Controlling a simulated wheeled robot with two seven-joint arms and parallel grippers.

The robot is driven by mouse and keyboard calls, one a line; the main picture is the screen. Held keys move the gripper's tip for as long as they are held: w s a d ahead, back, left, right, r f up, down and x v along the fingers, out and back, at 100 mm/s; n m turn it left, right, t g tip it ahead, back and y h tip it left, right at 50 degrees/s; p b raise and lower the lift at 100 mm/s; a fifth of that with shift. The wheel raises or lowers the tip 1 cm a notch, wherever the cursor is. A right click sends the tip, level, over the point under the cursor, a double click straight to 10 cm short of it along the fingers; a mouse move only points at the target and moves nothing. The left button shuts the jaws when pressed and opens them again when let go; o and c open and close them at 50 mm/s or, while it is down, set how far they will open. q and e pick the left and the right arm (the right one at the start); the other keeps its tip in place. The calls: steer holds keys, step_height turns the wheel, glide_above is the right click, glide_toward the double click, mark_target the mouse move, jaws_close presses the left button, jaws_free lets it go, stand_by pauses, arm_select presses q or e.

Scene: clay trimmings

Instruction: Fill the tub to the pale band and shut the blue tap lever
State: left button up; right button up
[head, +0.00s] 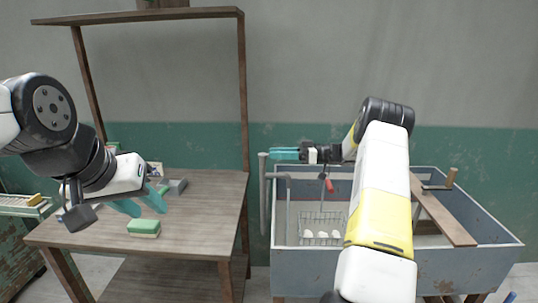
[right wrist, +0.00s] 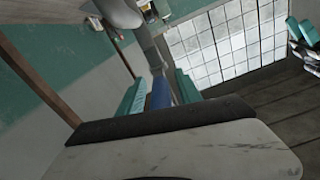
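The blue-grey tub (head: 305,272) stands at the right in the head view. I cannot make out its pale band or the water level. A grey pipe (head: 263,205) rises at its left side, with a spout bending down inside. My right gripper (head: 285,154) is at the top of this pipe. In the right wrist view, the blue tap lever (right wrist: 161,93) lies between the two teal fingers, with narrow gaps seeming to show on both sides. Its far end is hard to make out. My left gripper (head: 139,203) is open and empty above the wooden table, behind a green sponge (head: 144,228).
A wire basket (head: 335,242) with white pieces sits in the tub, near a red-handled item (head: 328,184). A wooden board (head: 440,212) lies across the tub's right part. The wooden table (head: 195,235) has clear room at its right; grey blocks (head: 177,186) lie behind.

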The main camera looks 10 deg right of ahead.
steer(key=shift+d, duration=0.1)
steer(key=s+d, duration=0.1)
steer(key=d, duration=0.6)
steer(key=shift+s+d, duration=0.25)
steer(key=shift+s, duration=0.05)
